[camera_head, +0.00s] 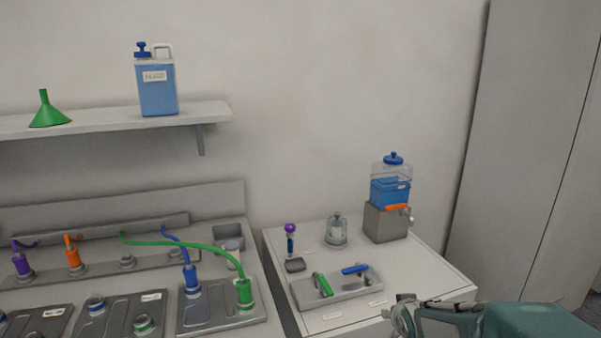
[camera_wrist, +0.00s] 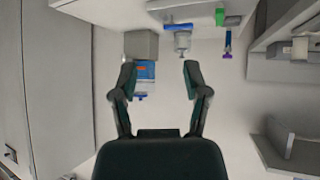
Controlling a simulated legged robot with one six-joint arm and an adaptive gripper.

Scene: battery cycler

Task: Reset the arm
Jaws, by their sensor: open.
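My gripper (camera_head: 398,318) shows at the lower right edge of the camera_head view, in front of the small white table's right side. In the wrist view my gripper (camera_wrist: 158,75) has its two dark fingers wide apart, with nothing between them touching either finger. The wrist view looks upside down, with the table things at the top. The blue-filled dispenser (camera_head: 390,190) stands on a grey block at the table's back right; its blue part (camera_wrist: 145,70) shows beyond the left finger in the wrist view.
At left is a bench with a blue plug (camera_head: 191,278) and a green plug (camera_head: 244,293). A tall cabinet (camera_head: 520,150) stands at right.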

